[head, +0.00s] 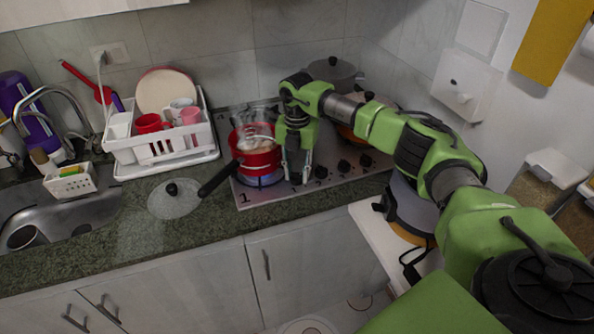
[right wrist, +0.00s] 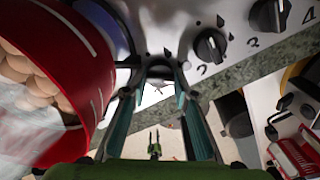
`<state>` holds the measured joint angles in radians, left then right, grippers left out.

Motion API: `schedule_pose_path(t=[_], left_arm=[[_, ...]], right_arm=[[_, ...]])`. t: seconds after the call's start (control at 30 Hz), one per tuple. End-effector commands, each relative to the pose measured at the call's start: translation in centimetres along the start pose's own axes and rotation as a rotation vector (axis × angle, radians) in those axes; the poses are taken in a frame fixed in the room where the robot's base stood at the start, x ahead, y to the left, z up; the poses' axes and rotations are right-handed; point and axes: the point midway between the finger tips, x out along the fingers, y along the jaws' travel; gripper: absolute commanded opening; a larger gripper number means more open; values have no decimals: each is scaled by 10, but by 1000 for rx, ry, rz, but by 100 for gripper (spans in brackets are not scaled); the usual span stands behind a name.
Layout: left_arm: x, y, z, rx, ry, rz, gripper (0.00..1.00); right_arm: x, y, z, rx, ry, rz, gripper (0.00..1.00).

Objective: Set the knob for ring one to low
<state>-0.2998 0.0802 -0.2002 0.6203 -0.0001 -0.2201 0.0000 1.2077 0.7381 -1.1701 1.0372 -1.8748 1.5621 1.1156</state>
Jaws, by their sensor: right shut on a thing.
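The stove (head: 330,186) has a row of black knobs along its front edge, and a printed 1 shows at its front left corner. My right gripper (head: 297,178) reaches down to the leftmost knob (head: 296,180), the one nearest the 1. Its fingers are closed on that knob, which they mostly hide; its pointer and setting cannot be read. In the right wrist view the fingertips (right wrist: 159,75) meet at the panel, beside the red pot. The second knob (right wrist: 210,46) is close by and untouched.
A red pot (head: 256,156) with eggs stands on the front left ring, with blue flame or glow beneath it. Its black handle (head: 218,178) points left over the counter. A glass lid (head: 173,204) lies on the counter. A grey pot (head: 336,72) stands behind my arm.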

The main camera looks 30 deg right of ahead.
Motion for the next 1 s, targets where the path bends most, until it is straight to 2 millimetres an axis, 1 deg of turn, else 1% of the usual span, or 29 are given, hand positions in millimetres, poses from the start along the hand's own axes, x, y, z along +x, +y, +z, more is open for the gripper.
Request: schedule_pose_path(t=[0.47, 0.5, 0.53, 0.57, 0.87, 1.0], left_arm=[[0, 0, 0, -1, 0, 0, 40], [0, 0, 0, -1, 0, 0, 40], [0, 0, 0, -1, 0, 0, 40], [0, 0, 0, -1, 0, 0, 40], [0, -1, 2, -1, -3, -1, 40], [2, 0, 2, 0, -2, 0, 40]], right_arm=[[-1, 0, 1, 15, -3, 2, 5], [-1, 0, 1, 15, -3, 2, 31], [-1, 0, 1, 15, -3, 2, 39], [-1, 0, 1, 15, -3, 2, 43], [0, 0, 0, 10, -1, 1, 43], [1, 0, 0, -40, -1, 1, 43]])
